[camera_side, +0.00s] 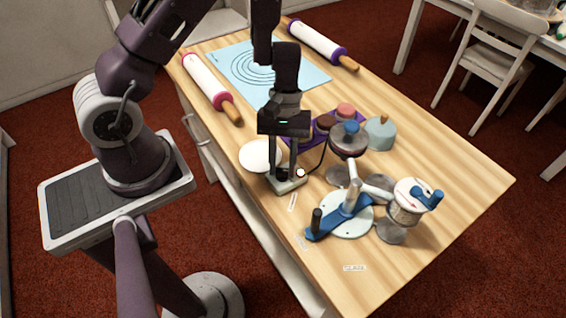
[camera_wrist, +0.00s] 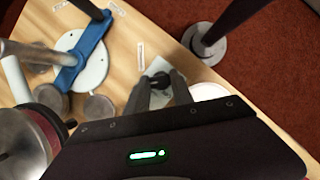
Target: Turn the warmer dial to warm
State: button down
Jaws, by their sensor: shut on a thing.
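The warmer is a small pale grey box (camera_side: 291,187) on the table's near left edge, below my gripper (camera_side: 283,174). In the wrist view its pale top (camera_wrist: 157,65) carries a dark dial (camera_wrist: 160,78). My gripper (camera_wrist: 161,92) points down with its two fingers on either side of the dial and is shut on it. In the side view the fingers mostly hide the dial. I cannot read its setting or any marks. A small white round piece (camera_side: 300,173) shows at the box's right side, and a dark cable (camera_side: 320,160) runs behind.
A white round plate (camera_side: 257,156) lies left of the warmer. A white turntable with a blue bar (camera_side: 340,221), a decorated cake (camera_side: 405,208) and a stand (camera_side: 348,141) are at right. A purple tray (camera_side: 297,143) is behind. Rolling pins (camera_side: 207,82) flank a blue mat (camera_side: 303,78).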

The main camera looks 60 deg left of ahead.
jog(key=n+t, duration=0.1)
jog(key=n, duration=0.2)
jog(key=shift+s+n+h, duration=0.15)
jog(key=shift+n+h, duration=0.15)
jog(key=shift+s+n+t, duration=0.1)
jog(key=shift+n+t, duration=0.7)
jog(key=shift+n, duration=1.1)
jog(key=c, duration=1.1)
grip_release()
jog(key=shift+a, duration=0.1)
jog(key=v, duration=0.7)
